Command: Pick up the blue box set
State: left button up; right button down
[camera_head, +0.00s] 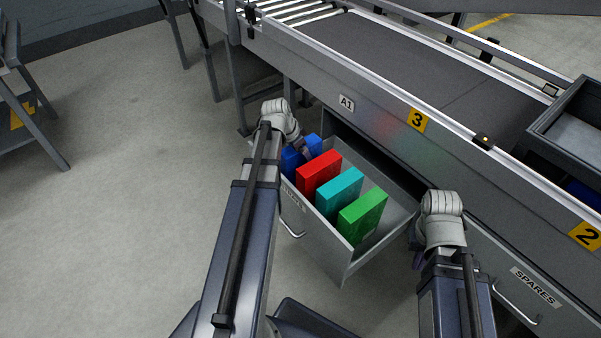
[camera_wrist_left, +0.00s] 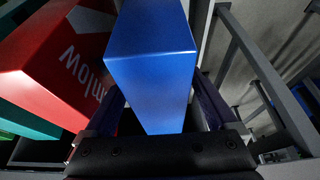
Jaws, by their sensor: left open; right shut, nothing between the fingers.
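The blue box (camera_head: 291,160) stands at the left end of the open drawer (camera_head: 352,262), partly hidden by my left gripper (camera_head: 303,150). In the left wrist view the blue box (camera_wrist_left: 150,55) fills the middle, with one dark finger on each side of it. My left gripper is open around the box; whether the fingers touch it I cannot tell. My right gripper (camera_head: 416,258) is shut and empty, beside the drawer's right side, mostly hidden by my own wrist.
A red box (camera_head: 318,173), a teal box (camera_head: 339,188) and a green box (camera_head: 362,216) stand in a row beside the blue one. The conveyor (camera_head: 400,65) runs above the drawer. A grey tray (camera_head: 577,128) sits at the right.

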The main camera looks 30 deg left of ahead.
pick_arm(q)
jog(key=shift+w+d+f, duration=0.1)
jog(key=shift+w+f, duration=0.15)
jog(key=shift+f, duration=0.35)
jog(key=shift+f+b, duration=0.15)
jog(key=shift+b, duration=0.2)
jog(key=shift+c, duration=0.3)
grip_shut()
